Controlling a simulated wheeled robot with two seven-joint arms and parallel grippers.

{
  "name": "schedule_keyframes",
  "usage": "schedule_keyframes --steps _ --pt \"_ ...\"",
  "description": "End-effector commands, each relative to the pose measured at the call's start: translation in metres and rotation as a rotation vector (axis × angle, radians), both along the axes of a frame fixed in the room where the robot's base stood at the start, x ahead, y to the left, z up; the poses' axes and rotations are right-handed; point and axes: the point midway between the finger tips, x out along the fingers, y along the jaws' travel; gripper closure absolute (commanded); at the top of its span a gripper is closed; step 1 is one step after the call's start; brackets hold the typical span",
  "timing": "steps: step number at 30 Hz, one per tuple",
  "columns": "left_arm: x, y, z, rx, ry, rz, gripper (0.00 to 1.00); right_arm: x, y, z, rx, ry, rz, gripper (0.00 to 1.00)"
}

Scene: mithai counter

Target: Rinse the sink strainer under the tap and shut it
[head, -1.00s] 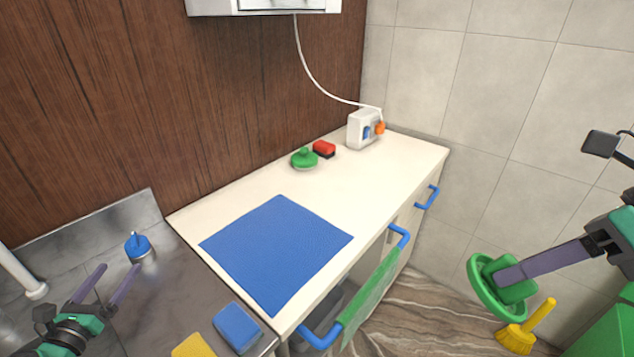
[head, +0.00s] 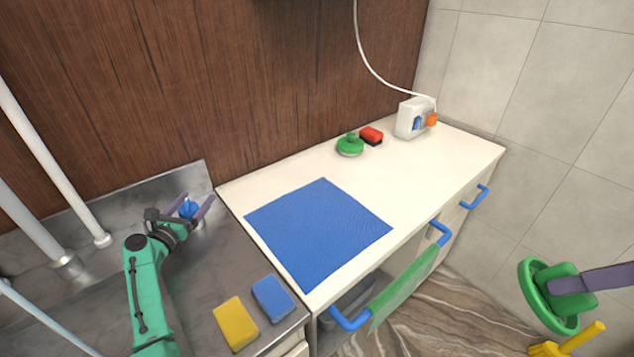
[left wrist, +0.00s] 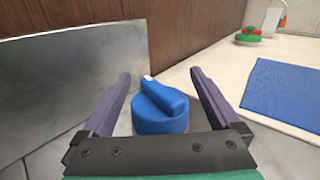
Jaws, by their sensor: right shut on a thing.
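The blue tap knob (head: 187,209) stands on the steel sink top at the back left. My left gripper (head: 195,204) is open with its fingers on either side of the knob. In the left wrist view the knob (left wrist: 160,118), with a white mark on its ridge, sits between the spread fingers, with gaps at both sides. A green round strainer (head: 533,305) with a blocky grip hangs in the air at the lower right. My right gripper (head: 557,286) is shut on its grip. The strainer's far side is partly hidden.
A yellow sponge (head: 236,324) and a blue sponge (head: 272,299) lie on the steel top. A blue mat (head: 318,232) covers part of the cream counter. A green cloth (head: 404,290) hangs on a blue handle in front. A yellow brush (head: 583,338) is below the strainer.

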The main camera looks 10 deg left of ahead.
Motion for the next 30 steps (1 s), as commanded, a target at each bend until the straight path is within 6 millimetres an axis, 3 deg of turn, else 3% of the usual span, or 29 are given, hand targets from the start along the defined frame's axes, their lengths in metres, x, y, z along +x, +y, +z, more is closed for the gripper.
schedule_keyframes --steps 1,6,10,17,21,29,30 --pt "0.0 0.0 0.0 0.0 0.0 0.0 0.23 0.0 0.0 0.0 0.0 0.0 0.0 1.0" --pt "0.0 0.0 0.0 -0.001 0.0 0.0 0.88 0.0 0.0 0.0 0.0 0.0 0.0 1.0" --pt "0.0 0.0 0.002 -0.004 -0.001 0.016 0.89 0.0 0.0 0.007 0.0 0.0 0.0 1.0" --pt "-0.001 0.004 0.007 -0.009 0.001 0.226 0.89 0.0 0.0 0.046 0.0 0.0 0.0 1.0" --pt "-0.002 0.008 0.001 -0.003 0.002 0.314 0.89 0.0 0.0 0.049 0.0 0.0 0.0 1.0" --pt "-0.002 0.009 -0.001 -0.001 0.001 0.319 0.89 0.0 0.0 0.047 0.0 0.0 0.0 1.0" --pt "-0.002 0.009 -0.001 -0.001 0.001 0.319 0.18 0.0 0.0 0.047 0.0 0.0 0.0 1.0"
